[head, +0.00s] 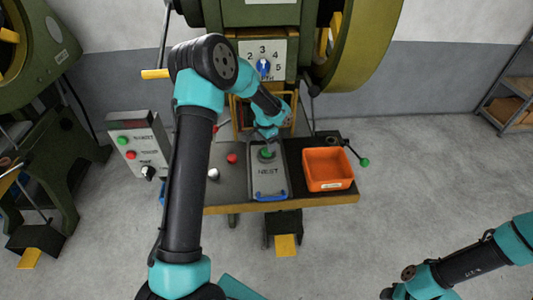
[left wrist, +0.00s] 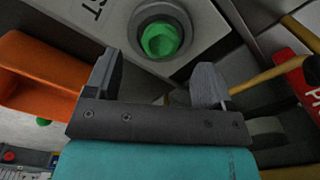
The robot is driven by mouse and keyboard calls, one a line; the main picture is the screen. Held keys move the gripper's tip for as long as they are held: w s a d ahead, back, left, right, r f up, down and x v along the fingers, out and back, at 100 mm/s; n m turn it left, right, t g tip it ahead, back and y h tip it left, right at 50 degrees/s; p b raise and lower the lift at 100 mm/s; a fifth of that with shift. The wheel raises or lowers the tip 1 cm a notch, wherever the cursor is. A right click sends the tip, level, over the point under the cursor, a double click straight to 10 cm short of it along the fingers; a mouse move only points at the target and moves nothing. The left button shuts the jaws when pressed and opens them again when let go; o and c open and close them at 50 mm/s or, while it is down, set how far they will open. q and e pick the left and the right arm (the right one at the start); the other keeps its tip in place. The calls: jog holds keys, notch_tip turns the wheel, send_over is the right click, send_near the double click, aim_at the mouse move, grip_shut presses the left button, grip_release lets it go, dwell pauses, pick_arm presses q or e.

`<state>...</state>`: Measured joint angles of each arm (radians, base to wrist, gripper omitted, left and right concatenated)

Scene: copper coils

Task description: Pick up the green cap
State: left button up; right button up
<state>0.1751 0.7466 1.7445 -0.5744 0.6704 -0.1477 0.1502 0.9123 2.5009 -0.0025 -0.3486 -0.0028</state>
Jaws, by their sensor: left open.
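The green cap (head: 267,154) sits in a dark round holder on the grey plate marked NEST (head: 268,184). It also shows in the left wrist view (left wrist: 160,40), upper middle, with the dark ring around it. My left gripper (head: 268,133) is just behind and above the cap in the head view. In the left wrist view its two grey fingers (left wrist: 156,62) are wide apart and empty, with the cap beyond the gap between their tips. The exact distance to the cap is unclear. My right arm shows at the lower right of the head view, but its gripper does not.
An orange bin (head: 328,185) stands right of the plate, with a green-knobbed lever (head: 364,162) beyond it. A red knob (head: 231,158) and a silver knob (head: 213,174) are left of the plate. A button panel (head: 140,146) stands farther left. The press (head: 258,15) rises behind.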

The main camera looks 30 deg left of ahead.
pick_arm(q)
jog(key=shift+f, duration=0.1)
jog(key=f, duration=0.5)
jog(key=shift+w, duration=0.2)
jog(key=shift+c, duration=0.4)
jog(key=c, duration=0.9)
